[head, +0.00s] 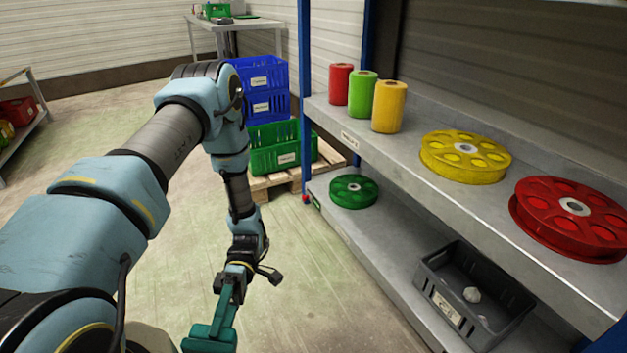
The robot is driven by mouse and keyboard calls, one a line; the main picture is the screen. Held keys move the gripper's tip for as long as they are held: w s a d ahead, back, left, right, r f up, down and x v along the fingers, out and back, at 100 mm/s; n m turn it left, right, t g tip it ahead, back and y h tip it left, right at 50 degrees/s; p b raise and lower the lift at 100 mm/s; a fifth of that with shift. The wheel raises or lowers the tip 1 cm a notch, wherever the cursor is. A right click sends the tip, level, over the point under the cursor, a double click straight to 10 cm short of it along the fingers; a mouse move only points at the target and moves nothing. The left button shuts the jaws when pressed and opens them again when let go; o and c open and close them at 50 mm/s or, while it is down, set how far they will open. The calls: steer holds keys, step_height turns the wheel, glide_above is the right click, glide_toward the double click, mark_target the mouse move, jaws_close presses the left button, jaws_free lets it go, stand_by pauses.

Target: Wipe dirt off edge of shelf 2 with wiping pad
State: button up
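My gripper (235,276) points down in the aisle left of the shelf rack, low in the head view. It appears shut on the handle of a teal wiping pad (209,338), whose wide base hangs below; the fingertips are too small to see clearly. The pad is apart from the shelves. The upper shelf's front edge (447,207) carries a white label near its left end, too small to read surely. The lower shelf (375,255) has a small green label at its left front corner. I cannot make out clear dirt on either edge.
Red, green and yellow rolls (389,107), a yellow reel (465,157) and a red reel (570,219) stand on the upper shelf. A green reel (353,191) and grey bin (475,295) are below. Blue crates (262,88) and green crates on a pallet stand behind. Floor between is clear.

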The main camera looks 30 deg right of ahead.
steer(key=s+d+n+g+h, duration=0.1)
steer(key=d+n+h, duration=0.1)
steer(key=d, duration=0.3)
steer(key=s+d+n+g+h, duration=0.1)
steer(key=d+n+h, duration=0.1)
steer(key=d+h, duration=0.2)
steer(key=s+d+n+g+h, duration=0.1)
steer(key=d+n+h, duration=0.1)
steer(key=d+h, duration=0.2)
steer(key=shift+s+d+n, duration=0.2)
steer(key=shift+d+n, duration=0.1)
steer(key=shift+d, duration=0.6)
jaws_close()
steer(key=w+d+r+n+t+h, duration=0.25)
steer(key=d+n+h, duration=0.5)
steer(key=d, duration=0.65)
steer(key=w+d+r+n+t+h, duration=0.2)
steer(key=w+d+n+t+h, duration=0.4)
steer(key=w, duration=0.4)
steer(key=w+d+r+n+t+h, duration=0.2)
steer(key=w+d+n+t+h, duration=0.25)
steer(key=w+d+t, duration=0.4)
steer(key=d+b, duration=0.2)
steer(key=d, duration=0.4)
steer(key=shift+w+f+m, duration=0.2)
steer(key=shift+w+m, duration=0.1)
steer(key=shift+w, duration=0.15)
